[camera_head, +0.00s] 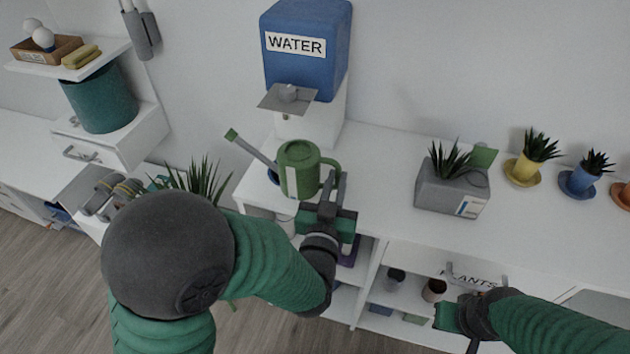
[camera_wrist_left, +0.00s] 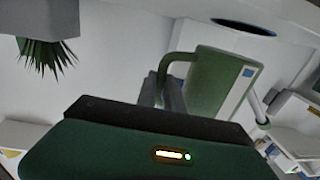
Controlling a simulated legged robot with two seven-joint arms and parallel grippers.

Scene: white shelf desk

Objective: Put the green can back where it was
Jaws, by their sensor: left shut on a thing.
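The green can (camera_head: 299,169) is a watering can with a long spout to the left and a handle on its right. It is upright at the desk's front edge, below the water dispenser. My left gripper (camera_head: 333,190) is shut on its handle. In the left wrist view the can (camera_wrist_left: 219,82) appears upside down, with the gripper (camera_wrist_left: 170,92) at its handle. I cannot tell whether the can's base touches the desk. My right gripper (camera_head: 474,326) is low at the right, in front of the shelves; its fingers are not clear.
The blue water dispenser (camera_head: 306,50) stands behind the can. A grey planter (camera_head: 452,189) and a yellow pot (camera_head: 523,171) stand to the right on the white desk (camera_head: 385,165). Desk space between dispenser and planter is clear. A spiky plant (camera_head: 195,179) is left of the can.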

